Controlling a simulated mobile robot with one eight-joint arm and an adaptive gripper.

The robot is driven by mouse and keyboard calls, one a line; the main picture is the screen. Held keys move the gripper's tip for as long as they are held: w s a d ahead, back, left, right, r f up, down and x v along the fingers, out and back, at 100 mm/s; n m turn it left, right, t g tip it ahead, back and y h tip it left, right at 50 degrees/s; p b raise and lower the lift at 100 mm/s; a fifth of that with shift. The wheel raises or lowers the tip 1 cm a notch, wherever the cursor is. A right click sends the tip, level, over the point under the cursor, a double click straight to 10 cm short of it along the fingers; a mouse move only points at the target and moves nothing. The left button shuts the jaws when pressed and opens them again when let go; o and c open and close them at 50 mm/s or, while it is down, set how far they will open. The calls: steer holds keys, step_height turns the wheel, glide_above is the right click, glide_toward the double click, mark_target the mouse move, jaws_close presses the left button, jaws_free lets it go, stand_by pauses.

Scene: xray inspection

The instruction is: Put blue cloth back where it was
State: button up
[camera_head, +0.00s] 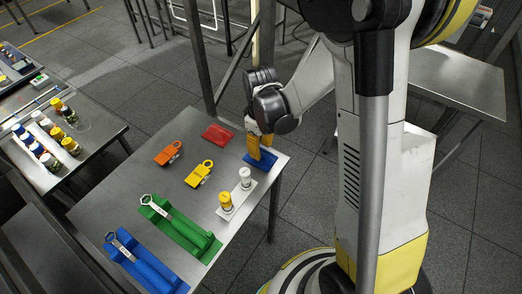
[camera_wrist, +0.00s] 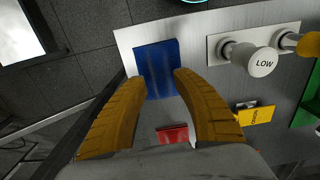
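The blue cloth (camera_head: 262,160) lies flat at the right end of the metal table (camera_head: 160,210). In the wrist view the blue cloth (camera_wrist: 157,66) lies ahead of and between my fingertips, near the table edge. My gripper (camera_head: 260,144) has its yellow fingers pointing down at the cloth. In the wrist view my gripper (camera_wrist: 160,75) has its two fingers apart, with the cloth's lower part between them. I cannot tell whether the fingertips touch the cloth.
Orange (camera_head: 169,153) and yellow (camera_head: 199,174) tagged padlock-like items lie nearby. A plate with white (camera_head: 244,177) and yellow-and-white (camera_head: 226,201) knobs stands close by. Green (camera_head: 180,230) and blue (camera_head: 145,265) trays hold wrenches.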

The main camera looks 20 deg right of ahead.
mark_target(261, 152)
step_height(261, 152, up, 10)
steer(key=p, duration=0.2)
steer(key=s+r+m+t, duration=0.7)
steer(key=s+r, duration=0.5)
steer(key=r, duration=0.1)
steer(key=shift+s, duration=0.3)
steer(key=shift+f, duration=0.1)
step_height(261, 152, down, 8)
steer(key=b, duration=0.7)
